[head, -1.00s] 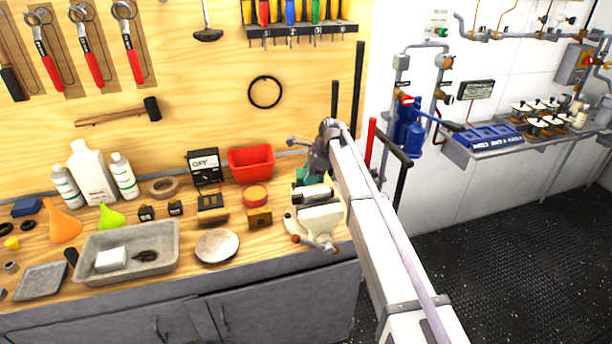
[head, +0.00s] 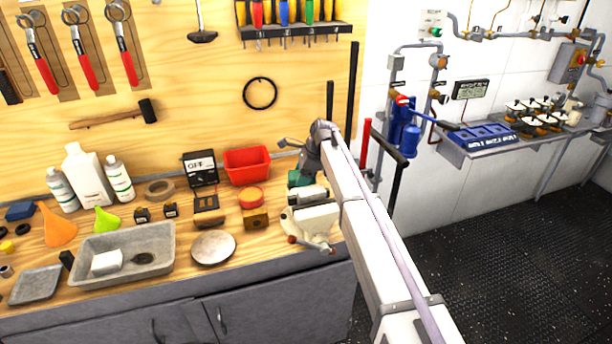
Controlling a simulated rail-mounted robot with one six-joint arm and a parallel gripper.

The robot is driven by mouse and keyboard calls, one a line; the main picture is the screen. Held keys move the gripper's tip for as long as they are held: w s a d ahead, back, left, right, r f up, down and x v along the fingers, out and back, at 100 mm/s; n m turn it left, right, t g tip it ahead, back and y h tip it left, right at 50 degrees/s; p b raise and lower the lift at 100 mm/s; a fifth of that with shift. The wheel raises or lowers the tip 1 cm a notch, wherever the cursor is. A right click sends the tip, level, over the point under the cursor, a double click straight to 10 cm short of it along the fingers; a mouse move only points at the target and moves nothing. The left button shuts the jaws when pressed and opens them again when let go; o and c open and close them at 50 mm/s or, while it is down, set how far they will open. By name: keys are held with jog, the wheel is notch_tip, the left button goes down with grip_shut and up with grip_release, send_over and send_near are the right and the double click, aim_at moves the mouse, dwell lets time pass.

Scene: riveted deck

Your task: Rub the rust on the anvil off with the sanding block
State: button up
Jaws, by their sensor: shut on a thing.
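A cream bench vise (head: 314,221) with a grey metal upper part stands at the bench's right front edge. The anvil seems to be part of this vise, and I cannot make out rust on it. My gripper (head: 302,171) points down at the vise's back, largely hidden by its own wrist. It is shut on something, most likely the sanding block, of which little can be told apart. A teal patch (head: 296,179) shows just below it. I cannot tell whether that is the block, or whether the block touches the anvil.
A grey tray (head: 84,280) holds a white block (head: 107,262) and a dark patch (head: 143,258). A round dish (head: 213,247), a brown block (head: 255,219), an orange-red disc (head: 251,197) and a red bin (head: 247,165) stand left of the vise. Open floor lies right.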

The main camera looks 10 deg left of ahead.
jog(key=shift+s+a, duration=0.5)
jog(key=shift+a, duration=0.2)
jog(key=shift+s+a, duration=0.45)
jog(key=shift+a, duration=0.2)
jog(key=shift+s+a+f, duration=0.1)
jog(key=shift+s+a, duration=0.2)
jog(key=shift+a, duration=0.3)
jog(key=shift+s+a, duration=0.25)
jog(key=shift+a, duration=0.3)
notch_tip(320, 180, up, 6)
jog(key=p, duration=0.6)
send_over(293, 176)
jog(key=s+a, duration=0.1)
jog(key=a, duration=0.1)
jog(key=shift+a, duration=0.1)
notch_tip(293, 176, up, 3)
jog(key=p, duration=0.3)
